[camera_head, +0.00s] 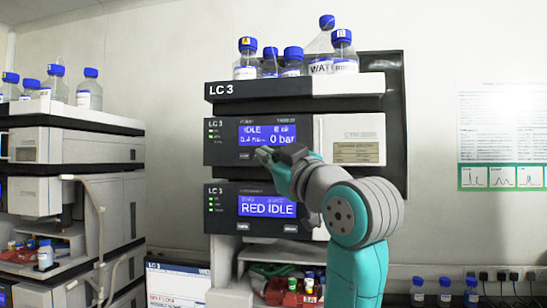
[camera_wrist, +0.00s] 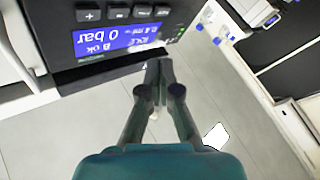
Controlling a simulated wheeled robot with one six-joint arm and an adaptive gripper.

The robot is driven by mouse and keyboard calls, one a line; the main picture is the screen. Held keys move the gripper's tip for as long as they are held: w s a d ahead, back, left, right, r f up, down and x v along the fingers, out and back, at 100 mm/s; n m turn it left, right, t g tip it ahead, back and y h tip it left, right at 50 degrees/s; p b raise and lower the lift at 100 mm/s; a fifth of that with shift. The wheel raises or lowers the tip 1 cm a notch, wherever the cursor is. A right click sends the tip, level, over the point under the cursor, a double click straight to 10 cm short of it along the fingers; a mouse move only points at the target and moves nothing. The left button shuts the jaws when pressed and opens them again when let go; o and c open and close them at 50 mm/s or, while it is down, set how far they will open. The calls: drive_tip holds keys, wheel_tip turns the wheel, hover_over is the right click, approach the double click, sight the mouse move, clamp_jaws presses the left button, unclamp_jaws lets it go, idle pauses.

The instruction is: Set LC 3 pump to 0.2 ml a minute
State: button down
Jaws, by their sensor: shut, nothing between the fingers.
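The LC 3 pump (camera_head: 222,155) is the upper dark module of the middle stack. Its blue display (camera_head: 284,131) reads IDLE and 0 bar; the small flow figure is hard to read, perhaps 0.4 ml. The display shows upside down in the wrist view (camera_wrist: 120,38), with a plus button (camera_wrist: 88,15) and a minus button (camera_wrist: 118,12) beside it. My gripper (camera_head: 264,153) is shut and empty, in front of the pump's lower panel edge, and hides part of the button row. In the wrist view the closed fingertips (camera_wrist: 158,66) lie just off the panel edge; contact cannot be told.
Below the pump is another LC 3 module with a display (camera_head: 267,206) reading RED IDLE. Blue-capped bottles (camera_head: 292,58) stand on top of the stack. Another stack (camera_head: 75,150) stands at left.

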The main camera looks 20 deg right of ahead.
drive_tip(key=s+a, duration=0.2)
drive_tip(key=shift+s, duration=0.35)
drive_tip(key=shift+w+d, duration=0.1)
drive_tip(key=w+d, duration=0.5)
drive_tip(key=w, duration=0.2)
idle(1.7)
drive_tip(key=shift+w+d, duration=0.25)
drive_tip(key=shift+w, duration=0.05)
drive_tip(key=shift+w+d, duration=0.25)
drive_tip(key=shift+w, duration=0.05)
idle(0.9)
drive_tip(key=shift+s+a, duration=0.5)
drive_tip(key=shift+s, duration=0.15)
